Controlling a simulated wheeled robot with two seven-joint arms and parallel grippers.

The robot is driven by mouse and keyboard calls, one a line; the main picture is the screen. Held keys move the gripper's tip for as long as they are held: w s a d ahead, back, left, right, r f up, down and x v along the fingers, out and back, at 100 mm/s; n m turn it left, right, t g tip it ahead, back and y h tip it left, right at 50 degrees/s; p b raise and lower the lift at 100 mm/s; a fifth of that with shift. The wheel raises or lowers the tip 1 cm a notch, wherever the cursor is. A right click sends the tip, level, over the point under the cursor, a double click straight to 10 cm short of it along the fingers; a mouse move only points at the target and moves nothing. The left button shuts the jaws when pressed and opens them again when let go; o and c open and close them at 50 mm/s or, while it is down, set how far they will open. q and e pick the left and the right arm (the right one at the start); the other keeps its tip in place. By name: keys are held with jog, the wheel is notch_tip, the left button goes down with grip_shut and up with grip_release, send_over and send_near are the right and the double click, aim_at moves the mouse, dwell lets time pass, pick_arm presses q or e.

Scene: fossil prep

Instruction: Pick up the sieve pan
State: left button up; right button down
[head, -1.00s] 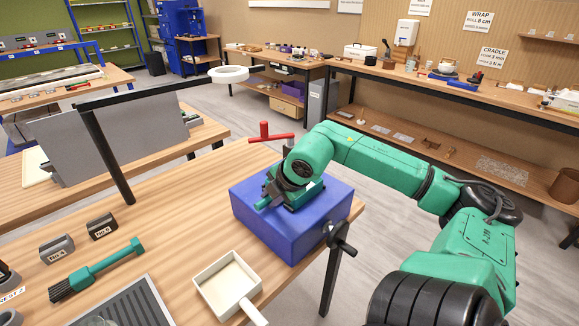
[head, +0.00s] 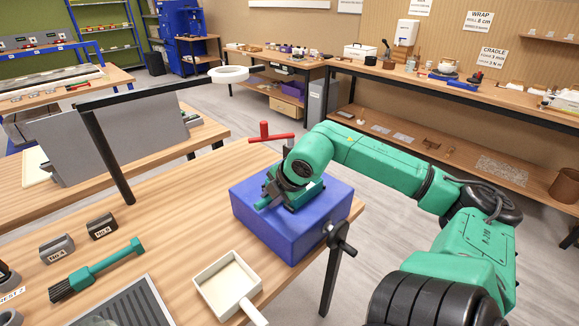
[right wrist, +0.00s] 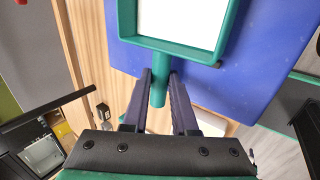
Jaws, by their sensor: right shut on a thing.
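The sieve pan (right wrist: 222,48) has a green rim and a white inside in the right wrist view. It is over the blue block (right wrist: 270,75), and its green handle (right wrist: 158,92) runs back between the dark fingers of my right gripper (right wrist: 160,78). The gripper is shut on that handle. In the head view my right gripper (head: 290,190) is above the blue block (head: 285,222) at the table's right end, and my wrist hides most of the pan. I cannot tell whether the pan touches the block. My left gripper is not in view.
A cream square pan with a handle (head: 228,282) lies just left of the block. A green-handled brush (head: 100,268), two dark labelled blocks (head: 102,227) and a grey ridged tray (head: 130,305) lie further left. A black lamp post (head: 107,155) stands behind. A black-handled crank (head: 340,240) is at the block's side.

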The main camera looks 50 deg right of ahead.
jog(key=shift+r, duration=0.15)
notch_tip(320, 180, up, 10)
jog(key=b, duration=0.2)
dwell(3.2)
